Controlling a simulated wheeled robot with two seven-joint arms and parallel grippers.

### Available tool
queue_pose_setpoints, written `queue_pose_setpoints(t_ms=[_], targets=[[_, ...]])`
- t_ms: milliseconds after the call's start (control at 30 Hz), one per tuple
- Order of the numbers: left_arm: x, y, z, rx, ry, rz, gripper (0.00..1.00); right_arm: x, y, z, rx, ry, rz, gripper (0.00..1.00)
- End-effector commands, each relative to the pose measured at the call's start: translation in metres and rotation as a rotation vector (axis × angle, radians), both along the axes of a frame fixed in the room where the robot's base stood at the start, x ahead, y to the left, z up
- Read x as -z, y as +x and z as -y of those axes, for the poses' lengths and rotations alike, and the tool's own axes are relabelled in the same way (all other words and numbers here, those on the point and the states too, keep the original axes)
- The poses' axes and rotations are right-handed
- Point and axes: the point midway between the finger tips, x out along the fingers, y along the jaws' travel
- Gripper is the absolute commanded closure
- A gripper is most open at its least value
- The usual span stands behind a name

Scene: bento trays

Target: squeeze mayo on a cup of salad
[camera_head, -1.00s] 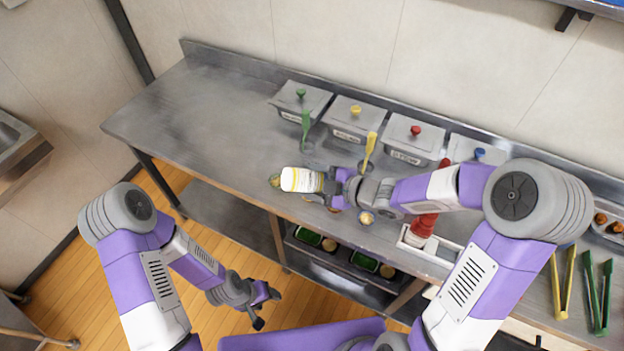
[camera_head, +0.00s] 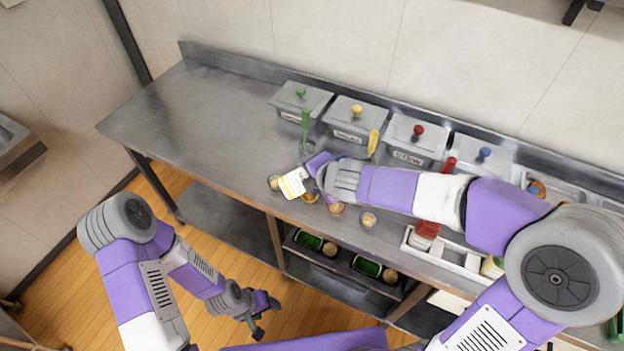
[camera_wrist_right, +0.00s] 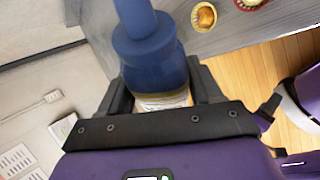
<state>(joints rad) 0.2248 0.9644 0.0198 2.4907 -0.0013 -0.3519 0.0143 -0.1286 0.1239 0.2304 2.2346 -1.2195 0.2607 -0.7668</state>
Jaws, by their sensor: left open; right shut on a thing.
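My right gripper (camera_head: 311,173) is shut on a squeeze bottle (camera_head: 291,184) with a white and yellow label, held tilted above the counter's front edge. In the right wrist view the bottle shows a blue cap and nozzle (camera_wrist_right: 148,50) beyond my fingers (camera_wrist_right: 162,88). Small cups stand along the front edge: one (camera_head: 273,182) by the bottle, one (camera_head: 309,197) just below my gripper, and others (camera_head: 336,209) (camera_head: 368,219) to the right. Two cups (camera_wrist_right: 204,16) also show in the wrist view, apart from the nozzle. My left gripper (camera_head: 266,317) is open and empty, low before the counter.
Lidded steel containers (camera_head: 355,124) line the back of the counter. A red-topped bottle (camera_head: 428,228) stands in a holder (camera_head: 408,243) at the right. Green trays (camera_head: 308,239) sit on the shelf below. The counter's left part (camera_head: 200,110) is clear.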

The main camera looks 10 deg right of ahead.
Motion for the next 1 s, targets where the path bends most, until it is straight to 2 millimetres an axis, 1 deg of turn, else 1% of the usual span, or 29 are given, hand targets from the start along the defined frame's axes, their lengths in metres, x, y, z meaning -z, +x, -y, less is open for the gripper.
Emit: queue_pose_setpoints(t_ms=[33,300,400,567,667,1000], targets=[[0.008,0.0,0.0,0.0,0.0,0.0,0.4,0.0,0.0,-0.002,-0.004,-0.045,0.016,0.42],[0.024,0.0,0.0,0.0,0.0,0.0,0.4,-0.006,0.0,-0.002,-0.004,-0.327,0.068,0.42],[0.027,0.0,0.0,0.0,0.0,0.0,0.4,-0.008,0.0,-0.002,-0.002,-0.41,0.083,0.42],[0.028,0.0,0.0,0.0,0.0,0.0,0.4,-0.01,0.0,0.0,0.0,-0.468,0.095,0.42],[0.031,0.0,0.0,0.0,0.0,0.0,0.4,-0.011,0.0,-0.002,-0.003,-0.542,0.109,0.42],[0.037,0.0,0.0,0.0,0.0,0.0,0.4,-0.02,0.0,-0.003,-0.005,-0.998,0.198,0.42]])
